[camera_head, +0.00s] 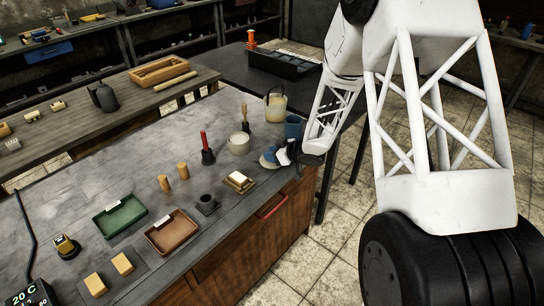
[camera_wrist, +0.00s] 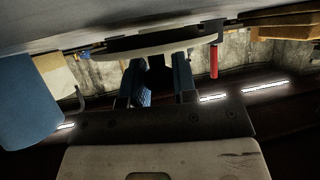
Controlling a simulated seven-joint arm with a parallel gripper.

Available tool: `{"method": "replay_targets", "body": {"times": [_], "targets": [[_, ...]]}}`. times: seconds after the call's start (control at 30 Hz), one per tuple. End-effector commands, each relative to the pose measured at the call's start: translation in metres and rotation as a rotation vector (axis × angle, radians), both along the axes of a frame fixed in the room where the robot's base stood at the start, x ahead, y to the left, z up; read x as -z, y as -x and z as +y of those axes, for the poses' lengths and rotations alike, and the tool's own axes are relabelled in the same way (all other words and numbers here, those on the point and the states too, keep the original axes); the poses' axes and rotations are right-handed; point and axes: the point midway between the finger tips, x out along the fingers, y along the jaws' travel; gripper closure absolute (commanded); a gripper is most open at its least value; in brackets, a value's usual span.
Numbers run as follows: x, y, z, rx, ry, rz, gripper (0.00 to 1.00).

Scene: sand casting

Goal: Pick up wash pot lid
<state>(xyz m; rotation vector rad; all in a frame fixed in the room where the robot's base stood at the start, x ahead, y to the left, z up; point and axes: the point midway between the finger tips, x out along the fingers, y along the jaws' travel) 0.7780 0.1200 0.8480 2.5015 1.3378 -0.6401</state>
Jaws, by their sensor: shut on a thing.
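The wash pot lid is a thin pale disc with a dark knob. In the wrist view the lid (camera_wrist: 150,50) spans above my fingertips, and its knob sits between my two blue fingers. My gripper (camera_wrist: 158,75) is shut on that knob. In the head view the lid (camera_head: 267,160) shows as a small pale and blue-grey disc near the bench's right edge, partly hidden by my gripper (camera_head: 280,157). I cannot tell whether the lid touches the bench. A pale round pot (camera_head: 239,144) stands just behind and left of it.
A blue cup (camera_head: 293,127) stands close behind my gripper; it fills the left of the wrist view (camera_wrist: 28,105). A red-handled tool (camera_head: 205,147), a cream block on a board (camera_head: 239,182) and a handled jar (camera_head: 275,107) are nearby. Green (camera_head: 120,216) and brown (camera_head: 172,232) trays lie farther left.

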Motion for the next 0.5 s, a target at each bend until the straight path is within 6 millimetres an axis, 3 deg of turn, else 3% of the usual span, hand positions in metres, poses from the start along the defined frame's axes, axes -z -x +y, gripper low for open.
{"method": "replay_targets", "body": {"times": [0.27,0.5], "targets": [[-0.031,0.000,0.000,-0.001,0.000,-0.004,0.97],[-0.032,0.039,-0.006,0.001,-0.001,-0.001,0.97]]}}
